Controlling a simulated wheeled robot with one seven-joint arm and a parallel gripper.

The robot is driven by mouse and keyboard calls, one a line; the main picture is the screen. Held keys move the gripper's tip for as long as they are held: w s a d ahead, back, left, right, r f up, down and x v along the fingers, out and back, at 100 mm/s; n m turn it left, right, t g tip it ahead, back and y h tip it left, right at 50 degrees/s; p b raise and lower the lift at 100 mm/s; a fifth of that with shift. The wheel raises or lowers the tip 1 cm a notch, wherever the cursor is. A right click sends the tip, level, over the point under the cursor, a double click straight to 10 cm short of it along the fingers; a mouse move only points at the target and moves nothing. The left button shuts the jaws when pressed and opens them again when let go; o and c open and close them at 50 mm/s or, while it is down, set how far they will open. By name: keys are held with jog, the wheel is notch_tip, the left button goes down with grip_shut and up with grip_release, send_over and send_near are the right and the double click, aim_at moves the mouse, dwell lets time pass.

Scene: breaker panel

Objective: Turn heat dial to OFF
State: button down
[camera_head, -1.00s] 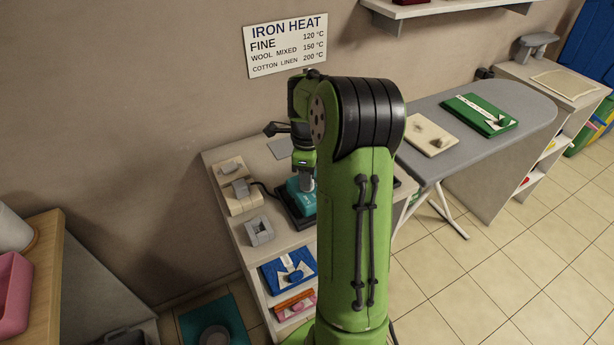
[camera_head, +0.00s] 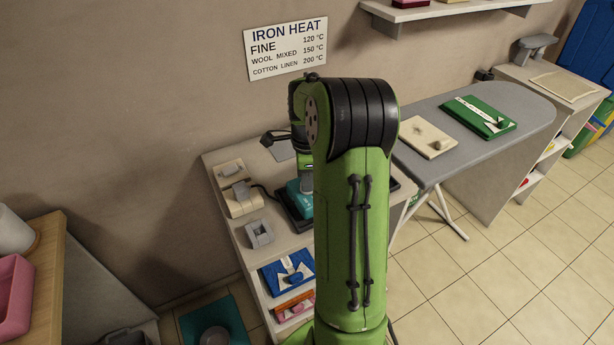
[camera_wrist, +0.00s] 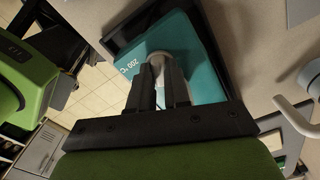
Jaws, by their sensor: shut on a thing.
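The heat dial (camera_wrist: 158,58) is a small round light-grey knob on top of the teal iron station (camera_wrist: 205,75). In the wrist view the label "200 °C" is printed beside the dial on the teal face. My gripper (camera_wrist: 163,68) has both dark fingers at the dial, shut on it; the fingers hide much of it. In the head view the teal station (camera_head: 302,200) sits on the worktop behind my arm, and the gripper and dial are mostly hidden there. I cannot make out an OFF mark.
A wall sign (camera_head: 286,46) lists iron heats. Cream blocks (camera_head: 243,198) and a grey holder (camera_head: 259,234) stand on the worktop left of the station. The ironing board (camera_head: 470,150) with folded clothes is at right.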

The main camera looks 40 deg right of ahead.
jog(key=n+p, duration=0.1)
jog(key=n, duration=0.3)
jog(key=shift+n, duration=0.3)
dwell(0.3)
jog(key=c, duration=1.4)
grip_release()
jog(key=shift+o, duration=0.2)
jog(key=shift+r, duration=0.1)
notch_tip(320, 180, up, 16)
jog(key=p, duration=0.3)
